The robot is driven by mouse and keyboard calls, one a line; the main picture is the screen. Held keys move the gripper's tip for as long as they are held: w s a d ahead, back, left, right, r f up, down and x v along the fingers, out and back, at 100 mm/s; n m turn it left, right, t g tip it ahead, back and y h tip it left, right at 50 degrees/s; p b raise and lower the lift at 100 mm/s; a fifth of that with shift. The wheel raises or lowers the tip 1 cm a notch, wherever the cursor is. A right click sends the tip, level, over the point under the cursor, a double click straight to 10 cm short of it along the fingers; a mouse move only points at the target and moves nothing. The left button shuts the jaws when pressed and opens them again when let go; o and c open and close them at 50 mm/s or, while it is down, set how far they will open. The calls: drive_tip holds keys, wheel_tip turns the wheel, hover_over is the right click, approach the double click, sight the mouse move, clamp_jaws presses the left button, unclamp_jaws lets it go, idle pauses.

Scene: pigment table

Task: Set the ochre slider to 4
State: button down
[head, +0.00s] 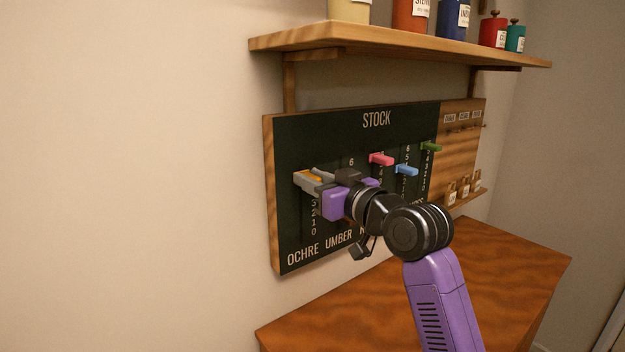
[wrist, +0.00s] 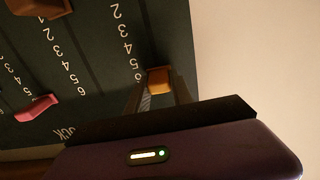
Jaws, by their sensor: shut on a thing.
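The ochre slider (head: 313,178) is an orange-yellow knob in the leftmost slot of the dark STOCK board (head: 330,130) in the head view. My gripper (head: 309,180) is shut on it, with grey fingers on either side. In the wrist view, which looks at the board upside down, the ochre slider (wrist: 160,80) sits between my fingertips (wrist: 161,92). It appears near the 5 and 6 marks there, but the slant hides its exact reading. In the head view, 3 down to 0 show below it; my gripper hides part of the scale.
Pink (head: 381,159), blue (head: 406,170) and green (head: 431,146) sliders stick out to the right. A brown slider (wrist: 40,6) shows in the wrist view. A shelf (head: 400,45) with jars overhangs the board; a wooden cabinet (head: 480,265) stands below. Open wall lies left.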

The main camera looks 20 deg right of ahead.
wheel_tip(320, 180, down, 5)
drive_tip(key=b, duration=0.3)
drive_tip(key=c, duration=1.1)
unclamp_jaws()
approach(301, 195)
drive_tip(key=shift+b+v, duration=0.4)
drive_tip(key=shift+v, duration=0.75)
drive_tip(key=shift+r, duration=0.15)
